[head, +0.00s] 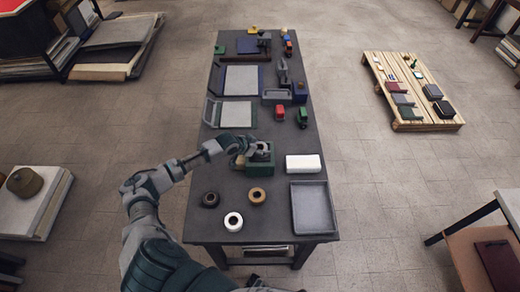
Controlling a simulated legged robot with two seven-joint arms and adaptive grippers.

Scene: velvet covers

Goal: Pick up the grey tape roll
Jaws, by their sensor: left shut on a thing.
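My left gripper (243,156) is over the near half of the long dark table, at the left side of a dark green box (262,158). It is shut on a small greyish thing (239,162), which looks like the grey tape roll; the fingers hide most of it. Whether it touches the box or the table I cannot tell. Nearer on the table lie a black tape roll (210,199), a brown tape roll (257,195) and a white tape roll (233,221). My right gripper is not in view.
A white block (303,163) and a grey tray (295,209) lie on the right of the table (198,231). Red and green small items (279,113), a grey-and-white panel (237,114) and other things crowd the far half. A wooden pallet (440,121) stands on the floor at right.

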